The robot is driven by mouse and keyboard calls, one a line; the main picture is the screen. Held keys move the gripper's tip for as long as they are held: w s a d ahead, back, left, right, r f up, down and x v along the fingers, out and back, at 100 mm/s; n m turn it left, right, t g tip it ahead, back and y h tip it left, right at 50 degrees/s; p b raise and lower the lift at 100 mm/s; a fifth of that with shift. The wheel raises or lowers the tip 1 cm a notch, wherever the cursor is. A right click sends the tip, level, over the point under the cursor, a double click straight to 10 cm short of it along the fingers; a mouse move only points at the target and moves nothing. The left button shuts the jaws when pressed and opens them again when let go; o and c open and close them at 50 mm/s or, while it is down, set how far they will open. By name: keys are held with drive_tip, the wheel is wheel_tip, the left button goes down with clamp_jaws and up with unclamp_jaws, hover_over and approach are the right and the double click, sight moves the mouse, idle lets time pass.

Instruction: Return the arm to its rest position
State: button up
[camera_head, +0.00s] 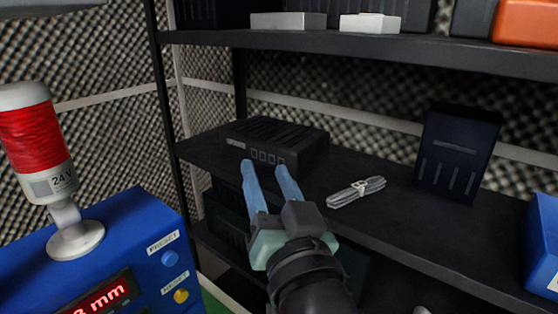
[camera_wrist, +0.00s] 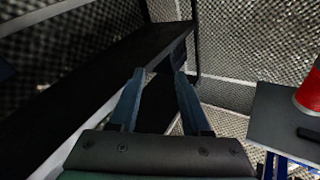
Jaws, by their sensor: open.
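My gripper (camera_head: 266,170) has two light blue fingers, spread apart with nothing between them. In the head view it reaches out in front of the middle shelf (camera_head: 390,212), near the shelf's left part. The wrist view also shows my gripper (camera_wrist: 156,77) with its fingers apart and empty, and a dark shelf (camera_wrist: 90,80) to the left of it. My wrist and forearm run down to the bottom edge of the head view; the rest of the arm is out of sight.
A blue box (camera_head: 543,245) is at the right. A blue instrument (camera_head: 125,240) with a red-and-white beacon (camera_head: 38,140) stands at the left. Foam walls are behind.

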drive_tip(key=s+r+t+h, duration=0.2)
drive_tip(key=s+r+t, duration=0.15)
drive_tip(key=r, duration=0.45)
drive_tip(key=s+d+r+t+h, duration=0.1)
drive_tip(key=s+r+t+h, duration=0.1)
drive_tip(key=s+r, duration=0.45)
drive_tip(key=s+r+t+h, duration=0.1)
drive_tip(key=s+r+t, duration=0.2)
drive_tip(key=r, duration=0.6)
wheel_tip(320, 180, up, 13)
drive_tip(key=p, duration=1.4)
drive_tip(key=shift+w+d+n, duration=0.2)
drive_tip(key=shift+w+n, duration=0.2)
drive_tip(key=shift+w, duration=0.05)
